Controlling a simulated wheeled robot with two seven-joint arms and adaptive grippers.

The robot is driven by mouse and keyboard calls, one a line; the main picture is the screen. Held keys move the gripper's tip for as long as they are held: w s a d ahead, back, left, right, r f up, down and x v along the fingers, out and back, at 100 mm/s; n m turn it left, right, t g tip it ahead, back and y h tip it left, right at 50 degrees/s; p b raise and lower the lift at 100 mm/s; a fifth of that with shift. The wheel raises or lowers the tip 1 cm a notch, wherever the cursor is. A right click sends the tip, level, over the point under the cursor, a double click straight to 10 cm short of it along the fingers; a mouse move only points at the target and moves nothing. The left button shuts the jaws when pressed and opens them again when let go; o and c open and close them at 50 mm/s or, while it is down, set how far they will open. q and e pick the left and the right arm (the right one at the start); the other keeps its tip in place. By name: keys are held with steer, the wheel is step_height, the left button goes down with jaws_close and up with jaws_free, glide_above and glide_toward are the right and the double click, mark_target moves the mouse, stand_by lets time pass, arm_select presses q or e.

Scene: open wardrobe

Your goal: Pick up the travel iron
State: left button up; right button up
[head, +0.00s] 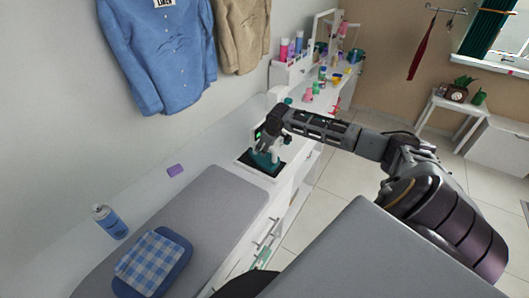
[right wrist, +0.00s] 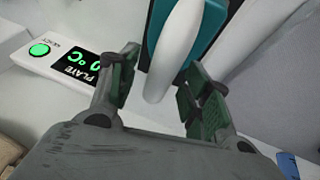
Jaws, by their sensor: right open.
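The travel iron (head: 264,159), teal with a white handle, stands on a dark pad (head: 256,167) on the white counter. My right gripper (head: 275,138) is over it from above and hides part of it. In the right wrist view the iron's white handle (right wrist: 176,52) lies between the two open fingers of my right gripper (right wrist: 163,70), with a teal part (right wrist: 212,22) behind. Whether either finger touches the handle I cannot tell. My left gripper is not in view.
A white panel (right wrist: 28,61) with a green button and a plate display sits beside the iron. A grey ironing surface (head: 222,207) holds a folded blue checked cloth (head: 148,262). Bottles (head: 284,49) are farther back.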

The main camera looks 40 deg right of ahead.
steer(key=shift+w+r, duration=0.1)
jaws_close()
steer(key=shift+r, duration=0.15)
steer(key=shift+r+b, duration=0.6)
steer(key=shift+r, duration=4.3)
